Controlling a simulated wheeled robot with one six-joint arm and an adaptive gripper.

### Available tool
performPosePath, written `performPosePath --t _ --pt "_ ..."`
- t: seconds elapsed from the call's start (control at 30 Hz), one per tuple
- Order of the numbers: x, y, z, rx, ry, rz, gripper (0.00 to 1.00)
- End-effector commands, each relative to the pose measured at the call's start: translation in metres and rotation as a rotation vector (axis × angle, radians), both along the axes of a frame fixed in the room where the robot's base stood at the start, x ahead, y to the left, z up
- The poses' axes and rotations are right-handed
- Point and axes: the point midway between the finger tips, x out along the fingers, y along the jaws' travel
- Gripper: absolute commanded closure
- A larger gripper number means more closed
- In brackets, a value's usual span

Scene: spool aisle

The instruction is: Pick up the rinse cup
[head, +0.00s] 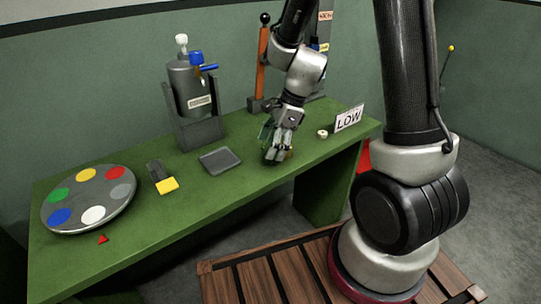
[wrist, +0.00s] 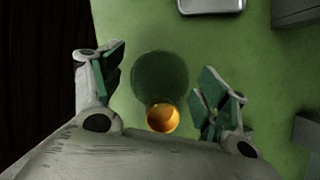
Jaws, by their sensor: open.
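A small, shiny gold-orange round object (wrist: 163,118), apparently the rinse cup, is low between my fingers in the wrist view. A dark round patch lies just above it on the green bench; I cannot tell whether it is a shadow or a mark. In the head view only a bit of orange (head: 289,154) shows beside my fingertips; the rest is hidden. My gripper (head: 275,154) is open and points down over the bench. In the wrist view my gripper (wrist: 164,82) has its green-padded fingers apart on either side, with nothing held.
On the green bench (head: 150,222), a dark tray (head: 220,160) and a bottle in a grey holder (head: 198,130) stand left of my gripper. A LOW sign (head: 349,118) and small pale ring (head: 322,133) are right. A colour disc (head: 90,198) and yellow-ended block (head: 166,185) lie farther left.

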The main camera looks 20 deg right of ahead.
Motion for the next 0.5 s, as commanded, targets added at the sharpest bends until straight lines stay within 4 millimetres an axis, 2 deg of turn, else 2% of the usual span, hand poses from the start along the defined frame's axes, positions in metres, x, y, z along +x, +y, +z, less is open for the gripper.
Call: performPosePath --t 0.1,0.33,0.5 --pt "0.0001 0.0036 -0.0093 0.000 0.001 0.000 0.26" --pt "0.0004 0.0039 -0.0100 0.000 -0.001 0.001 0.26" --pt "0.0004 0.0038 -0.0099 0.000 -0.001 0.001 0.56"
